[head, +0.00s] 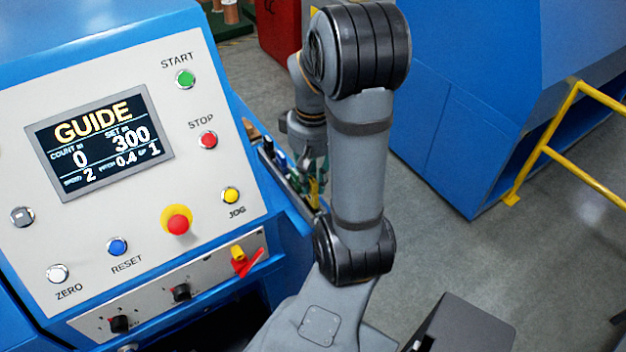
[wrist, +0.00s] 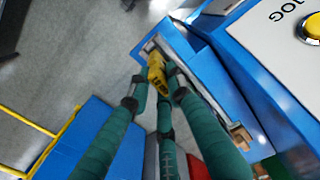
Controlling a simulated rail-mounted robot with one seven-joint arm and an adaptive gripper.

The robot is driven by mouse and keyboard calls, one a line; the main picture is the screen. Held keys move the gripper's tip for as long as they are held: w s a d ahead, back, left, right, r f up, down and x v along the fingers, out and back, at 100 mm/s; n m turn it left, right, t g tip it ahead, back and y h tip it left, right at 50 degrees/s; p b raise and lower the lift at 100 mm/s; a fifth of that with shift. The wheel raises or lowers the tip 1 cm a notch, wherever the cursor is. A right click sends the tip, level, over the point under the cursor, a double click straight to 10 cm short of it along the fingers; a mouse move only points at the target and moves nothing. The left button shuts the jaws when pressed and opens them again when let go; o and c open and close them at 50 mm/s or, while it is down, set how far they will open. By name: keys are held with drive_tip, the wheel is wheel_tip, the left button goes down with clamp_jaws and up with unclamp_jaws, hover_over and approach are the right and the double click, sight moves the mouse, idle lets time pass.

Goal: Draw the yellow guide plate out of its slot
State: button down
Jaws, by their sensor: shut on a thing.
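The yellow guide plate (wrist: 157,76), with dark marks on it, shows between the green fingers of my gripper (wrist: 158,88) in the wrist view. My gripper is shut on the plate, and the fingers hide part of it. The plate is beside the end of a grey metal holder (wrist: 184,56) on the blue machine's side. I cannot tell how much of it sits in its slot.
The control panel (head: 120,150) fills the left of the head view; its screen (head: 99,146) reads GUIDE, COUNT 0, SET 300. A blue cabinet (head: 460,120) and a yellow railing (head: 545,150) stand to the right. Grey floor (head: 420,215) lies between.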

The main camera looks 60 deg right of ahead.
drive_tip(key=shift+r, duration=0.4)
drive_tip(key=shift+p, duration=0.3)
drive_tip(key=shift+r+p, duration=1.7)
drive_tip(key=shift+r, duration=0.3)
